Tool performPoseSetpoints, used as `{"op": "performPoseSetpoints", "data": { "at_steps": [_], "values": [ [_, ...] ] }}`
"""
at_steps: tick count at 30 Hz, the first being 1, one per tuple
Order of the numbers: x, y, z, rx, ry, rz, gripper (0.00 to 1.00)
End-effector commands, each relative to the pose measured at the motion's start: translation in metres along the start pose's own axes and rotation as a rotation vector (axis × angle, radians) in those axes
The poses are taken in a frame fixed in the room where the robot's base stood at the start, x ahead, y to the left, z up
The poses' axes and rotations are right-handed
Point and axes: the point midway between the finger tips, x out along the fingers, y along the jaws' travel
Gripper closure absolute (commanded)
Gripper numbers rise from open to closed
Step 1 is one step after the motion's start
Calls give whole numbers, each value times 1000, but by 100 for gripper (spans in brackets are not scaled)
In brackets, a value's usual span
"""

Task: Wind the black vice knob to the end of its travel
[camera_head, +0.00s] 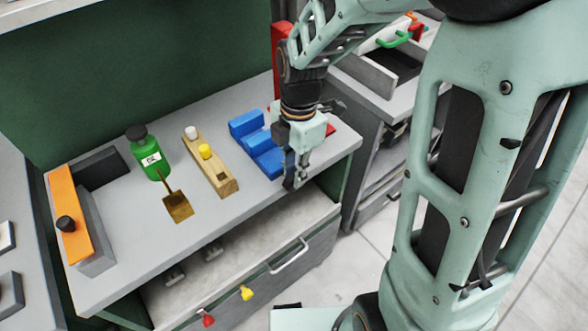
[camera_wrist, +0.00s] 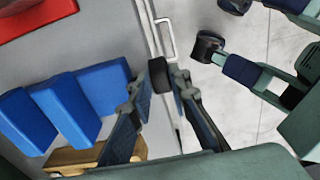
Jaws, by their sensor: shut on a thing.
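The blue vice (camera_head: 262,150) stands on the right part of the grey bench. Its blue blocks (camera_wrist: 60,108) show at the left of the wrist view. My gripper (camera_head: 291,183) is at the vice's front end, near the bench's front edge. In the wrist view my gripper's fingers (camera_wrist: 162,88) close in around a black knob (camera_wrist: 158,74) and are shut on it. The knob stands out from the front side of the vice. In the head view my gripper hides most of the knob. How far it is wound cannot be told.
A wooden block (camera_head: 212,165) with white and yellow knobs stands left of the vice. Farther left are a green bottle (camera_head: 146,155), a brass plate (camera_head: 178,207) and an orange bar (camera_head: 67,210) with another black knob. An open drawer (camera_head: 250,250) lies below the bench.

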Motion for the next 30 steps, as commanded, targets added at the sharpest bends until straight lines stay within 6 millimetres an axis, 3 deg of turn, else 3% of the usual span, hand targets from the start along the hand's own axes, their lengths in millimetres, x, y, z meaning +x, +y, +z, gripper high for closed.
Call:
{"op": "performPoseSetpoints", "data": {
  "at_steps": [30],
  "values": [
    [13, 1, 25, 3, 794, 6, 100]
  ]
}}
